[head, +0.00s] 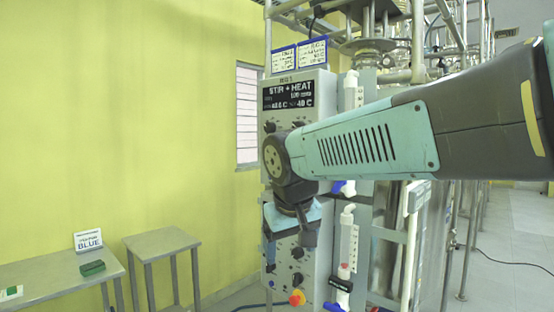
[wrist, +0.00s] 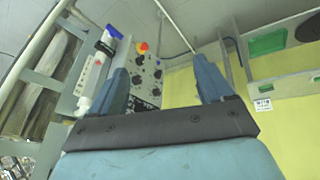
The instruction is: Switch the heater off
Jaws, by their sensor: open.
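The grey control panel (head: 319,265) stands upright in the middle of the head view. Its display (head: 288,95) reads "STIR + HEAT", with an rpm line and temperatures near 40 C. Black knobs (head: 297,252) show on its lower half, and more are hidden behind my arm. I cannot read which control is the heater's. My gripper (head: 289,242) is open and empty, pointing down in front of the panel's lower half. In the wrist view the panel (wrist: 151,78) and its knobs show between the fingers of my gripper (wrist: 160,82), with no contact visible.
A red-and-yellow button (head: 297,298) sits at the panel's bottom. Blue-handled valves (head: 345,188) and glass pipework stand just right of it. At left are a bench with a "BLUE" sign (head: 88,240) and green block (head: 92,268), and an empty stool (head: 160,243).

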